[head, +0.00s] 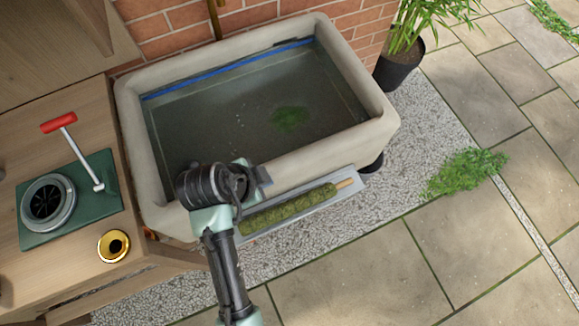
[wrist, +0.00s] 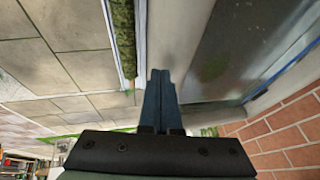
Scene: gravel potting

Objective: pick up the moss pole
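The moss pole (head: 288,208), a green mossy rod with a bare wooden end at the right, lies along a narrow pale tray (head: 345,192) in front of the stone sink. In the wrist view the moss pole (wrist: 123,38) shows at the upper left, partly cut off by the frame. My gripper (head: 264,175) is over the sink's front rim, on the sink side of the pole and apart from it. In the wrist view my gripper's fingers (wrist: 160,72) are together with nothing visible between them. My arm hides the pole's left end surroundings.
The stone sink (head: 382,128) holds water with a green clump (head: 289,119). A wooden bench at the left bears a green mat (head: 75,232), a red-handled tool (head: 70,135) and a brass ring (head: 113,246). A potted plant (head: 398,72) stands at the back right.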

